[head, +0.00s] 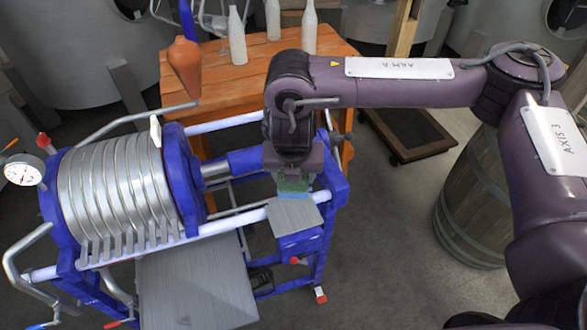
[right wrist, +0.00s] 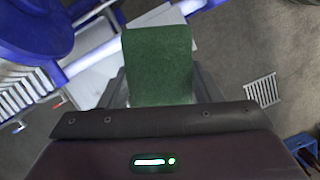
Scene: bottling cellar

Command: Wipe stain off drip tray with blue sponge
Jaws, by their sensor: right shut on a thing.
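My right gripper (head: 293,172) points down and is shut on the sponge (head: 293,187), which shows a green upper part and a blue lower edge. In the right wrist view the sponge's green face (right wrist: 158,65) sits between the fingers. The sponge is at the far edge of a small grey plate (head: 293,218) on the blue press frame; I cannot tell whether it touches. A larger grey sheet (head: 195,288) lies below the ribbed press plates. I cannot tell which of the two is the drip tray. No stain is distinguishable. My left gripper is not in view.
The blue press (head: 120,195) with ribbed metal plates stands at left, with rails and handles around it. A wooden table (head: 262,52) with white bottles (head: 237,38) is behind. A barrel (head: 475,205) stands at right. Bare floor lies between the press and the barrel.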

